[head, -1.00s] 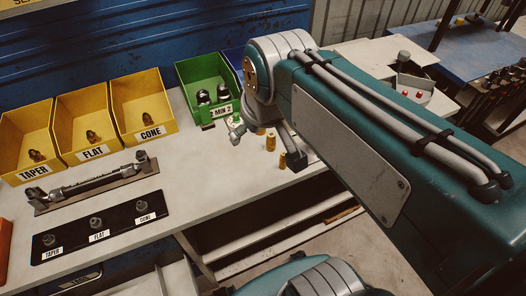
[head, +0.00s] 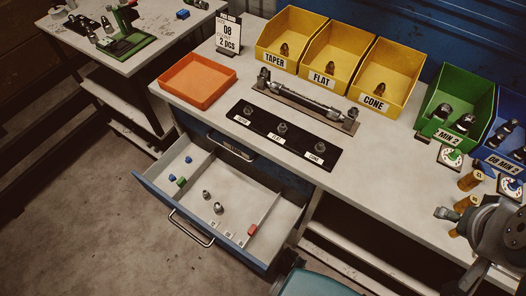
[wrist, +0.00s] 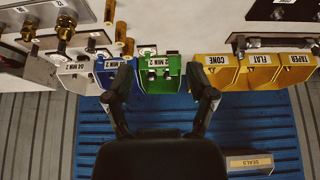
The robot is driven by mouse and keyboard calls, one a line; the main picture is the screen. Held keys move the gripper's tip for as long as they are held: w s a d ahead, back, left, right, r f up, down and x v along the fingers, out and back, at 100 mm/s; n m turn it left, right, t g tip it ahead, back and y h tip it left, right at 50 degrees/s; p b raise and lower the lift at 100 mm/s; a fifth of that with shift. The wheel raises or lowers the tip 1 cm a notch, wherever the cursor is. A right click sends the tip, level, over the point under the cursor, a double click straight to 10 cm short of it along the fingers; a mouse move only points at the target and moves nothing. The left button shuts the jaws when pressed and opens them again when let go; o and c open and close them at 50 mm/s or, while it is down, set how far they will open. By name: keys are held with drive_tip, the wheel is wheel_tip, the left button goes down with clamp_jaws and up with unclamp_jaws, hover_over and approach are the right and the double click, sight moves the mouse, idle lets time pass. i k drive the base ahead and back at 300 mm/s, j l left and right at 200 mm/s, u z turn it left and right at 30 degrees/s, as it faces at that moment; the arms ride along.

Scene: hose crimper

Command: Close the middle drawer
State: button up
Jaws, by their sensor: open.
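An open drawer (head: 240,192) sticks out from under the workbench in the head view, with a bar handle (head: 190,229) on its front. Its divided tray holds small blue, green and red pieces and metal fittings. A shut drawer with its own handle (head: 230,147) sits just above it. Anything below the open drawer is hidden. My gripper (wrist: 160,78) shows in the wrist view with its two fingers spread and nothing between them, over the bin side of the bench. In the head view, only part of my arm's end shows at the right edge, well away from the drawer.
An orange tray (head: 197,81), a black mat (head: 247,121), a hose assembly (head: 310,105), yellow bins (head: 334,52) and a green bin (head: 454,108) stand on the bench. Brass parts (head: 470,181) stand at the right. The floor (head: 95,215) left of the drawer is clear.

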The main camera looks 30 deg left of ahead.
sight(244, 201)
drive_tip(key=k+l+u, duration=0.15)
drive_tip(key=u, duration=1.9)
drive_tip(key=i+l+u, duration=0.1)
drive_tip(key=u, duration=0.55)
drive_tip(key=i+j+u, duration=0.2)
drive_tip(key=i+j, duration=0.1)
drive_tip(key=j, duration=0.05)
